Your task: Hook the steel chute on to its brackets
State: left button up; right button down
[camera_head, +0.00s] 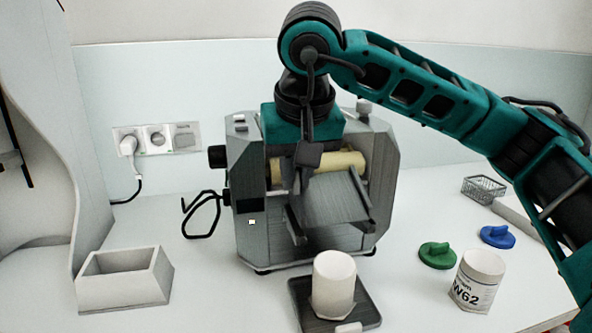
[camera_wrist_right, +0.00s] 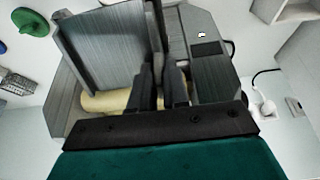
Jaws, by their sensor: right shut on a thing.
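The steel chute (camera_head: 338,202), a grey tray-like piece with raised sides, is at the front of the mill (camera_head: 251,175), just below the pale roller (camera_head: 345,161). Its front end points toward me. My right gripper (camera_head: 303,185) comes down from above and is shut on the chute near its left side. In the right wrist view the fingers (camera_wrist_right: 161,85) are at the edge of the chute (camera_wrist_right: 105,45), with the roller (camera_wrist_right: 103,102) close behind. I cannot make out the brackets, or whether the chute touches them. My left gripper is not in view.
A white cup (camera_head: 334,280) stands on a dark scale (camera_head: 368,305) below the chute. An open box (camera_head: 125,283) is at left. A labelled jar (camera_head: 478,280), a green lid (camera_head: 437,255), a blue lid (camera_head: 497,237) and a wire basket (camera_head: 484,188) are at right.

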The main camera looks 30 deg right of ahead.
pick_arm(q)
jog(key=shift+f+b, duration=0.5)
pick_arm(e)
jog(key=shift+f, duration=0.65)
dwell(1.1)
jog(key=c, duration=1)
grip_release()
jog(key=shift+c, duration=0.2)
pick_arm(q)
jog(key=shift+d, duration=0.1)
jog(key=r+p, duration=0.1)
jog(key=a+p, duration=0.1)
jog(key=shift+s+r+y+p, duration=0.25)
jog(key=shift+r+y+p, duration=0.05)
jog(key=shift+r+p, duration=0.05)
pick_arm(e)
jog(key=v, duration=1.3)
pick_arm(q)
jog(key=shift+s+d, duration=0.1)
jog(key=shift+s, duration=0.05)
pick_arm(e)
jog(key=shift+f, duration=0.1)
